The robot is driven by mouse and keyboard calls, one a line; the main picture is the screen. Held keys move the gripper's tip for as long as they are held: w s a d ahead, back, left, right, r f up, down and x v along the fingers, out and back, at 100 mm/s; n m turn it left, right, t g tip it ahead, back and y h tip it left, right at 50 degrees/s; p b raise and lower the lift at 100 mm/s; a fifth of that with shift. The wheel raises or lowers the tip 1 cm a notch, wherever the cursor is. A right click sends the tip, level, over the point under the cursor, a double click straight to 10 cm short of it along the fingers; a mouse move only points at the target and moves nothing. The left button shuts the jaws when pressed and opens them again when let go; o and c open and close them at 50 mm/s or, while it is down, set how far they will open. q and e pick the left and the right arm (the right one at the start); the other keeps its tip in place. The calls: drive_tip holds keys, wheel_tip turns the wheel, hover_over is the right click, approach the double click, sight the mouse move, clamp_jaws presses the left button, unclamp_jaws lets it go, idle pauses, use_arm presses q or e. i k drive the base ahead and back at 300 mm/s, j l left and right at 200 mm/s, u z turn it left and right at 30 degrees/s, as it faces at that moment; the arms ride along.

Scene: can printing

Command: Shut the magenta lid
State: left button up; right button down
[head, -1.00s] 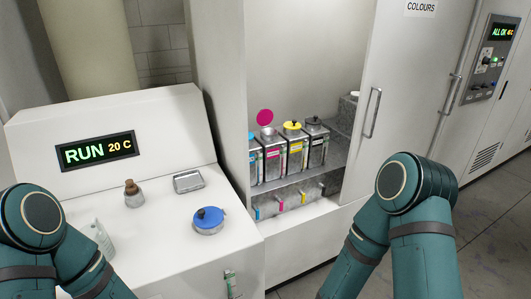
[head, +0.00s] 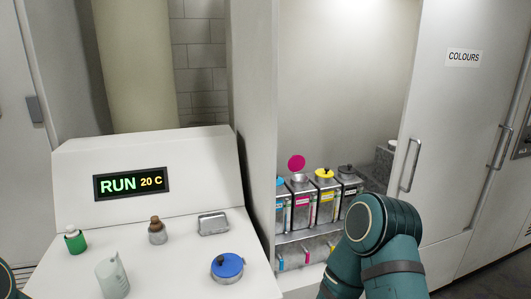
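The magenta lid (head: 297,162) stands raised as a round disc above the magenta ink tank (head: 301,190) in the open cabinet. The tank's top opening is uncovered. The tank stands in a row between the cyan tank (head: 281,197) on its left and the yellow tank (head: 326,186) on its right. The black tank (head: 349,181) is at the row's right end. Neither gripper shows. My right arm comes up at the lower right, in front of the cabinet's lower part. Only a sliver of my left arm shows at the lower left edge.
A white console (head: 75,195) with a RUN 20 C display stands at left. The cabinet's COLOURS door (head: 447,130) is at right.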

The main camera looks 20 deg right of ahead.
sight(296, 163)
drive_tip(key=l+u, duration=0.45)
drive_tip(key=l, duration=0.55)
drive_tip(key=l+u, duration=0.1)
drive_tip(key=l, duration=0.9)
drive_tip(key=k+l+u, duration=0.1)
drive_tip(key=l, duration=0.9)
